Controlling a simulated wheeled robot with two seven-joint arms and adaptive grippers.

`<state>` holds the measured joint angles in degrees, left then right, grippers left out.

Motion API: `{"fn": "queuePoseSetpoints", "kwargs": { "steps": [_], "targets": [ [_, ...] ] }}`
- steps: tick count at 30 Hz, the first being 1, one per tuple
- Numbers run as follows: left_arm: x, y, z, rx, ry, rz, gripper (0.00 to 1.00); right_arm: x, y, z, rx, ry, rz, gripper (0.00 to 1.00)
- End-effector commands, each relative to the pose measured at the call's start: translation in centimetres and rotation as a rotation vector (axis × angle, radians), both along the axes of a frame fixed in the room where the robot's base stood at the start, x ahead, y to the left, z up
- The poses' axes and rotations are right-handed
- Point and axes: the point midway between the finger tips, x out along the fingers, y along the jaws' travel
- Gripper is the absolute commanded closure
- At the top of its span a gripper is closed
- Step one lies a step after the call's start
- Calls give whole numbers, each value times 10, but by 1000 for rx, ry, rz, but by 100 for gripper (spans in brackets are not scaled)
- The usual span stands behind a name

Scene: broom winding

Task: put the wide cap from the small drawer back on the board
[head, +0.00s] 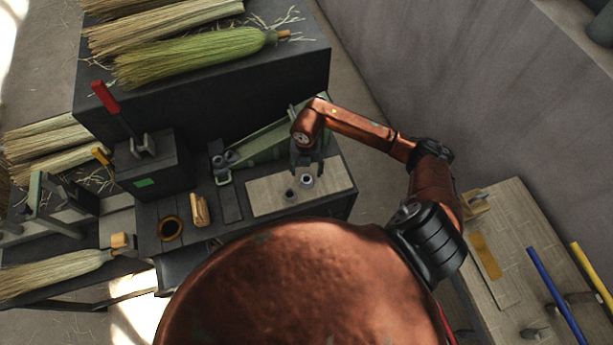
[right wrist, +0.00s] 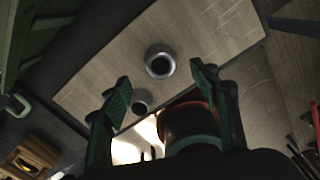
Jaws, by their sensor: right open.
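A pale wooden board (head: 330,175) lies on the dark bench. Two small round, hollow pieces stand on it: a wider one with a bright rim (head: 306,181) and a darker, narrower one (head: 290,195). In the right wrist view the wider piece (right wrist: 160,62) and the narrower piece (right wrist: 141,104) also stand on the board (right wrist: 225,40). I cannot tell for sure which is the wide cap. My right gripper (head: 307,170) is open and empty above the wider piece, apart from it. The small drawer is not clearly visible. My left gripper is not in view.
A green sloped metal piece (head: 265,140) stands behind the board. A dark block with a red-handled lever (head: 105,97) stands to the left. A brown ring (head: 170,228) and a wooden piece (head: 200,210) lie on the bench. Brooms (head: 190,57) lie behind.

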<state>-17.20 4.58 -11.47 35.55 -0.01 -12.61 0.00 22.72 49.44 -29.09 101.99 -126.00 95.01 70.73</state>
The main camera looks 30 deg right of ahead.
Motion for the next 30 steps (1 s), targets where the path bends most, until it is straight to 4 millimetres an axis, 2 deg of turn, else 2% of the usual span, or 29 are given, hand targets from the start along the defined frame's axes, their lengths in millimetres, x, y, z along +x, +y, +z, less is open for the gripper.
{"fn": "queuePoseSetpoints", "kwargs": {
  "steps": [3,9,14,23,26,29,30],
  "targets": [
    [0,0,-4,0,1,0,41,1,0,23,-2,-4,2,44],
    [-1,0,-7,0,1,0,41,0,0,48,-1,0,1,44],
    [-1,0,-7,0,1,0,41,0,0,55,1,1,0,44],
    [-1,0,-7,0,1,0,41,-1,3,55,10,0,4,44],
    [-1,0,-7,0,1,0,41,-4,26,52,90,-10,37,44],
    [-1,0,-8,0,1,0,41,-10,82,55,288,-46,97,44],
    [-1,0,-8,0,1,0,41,-14,113,61,403,-71,122,44]
  ]
}}
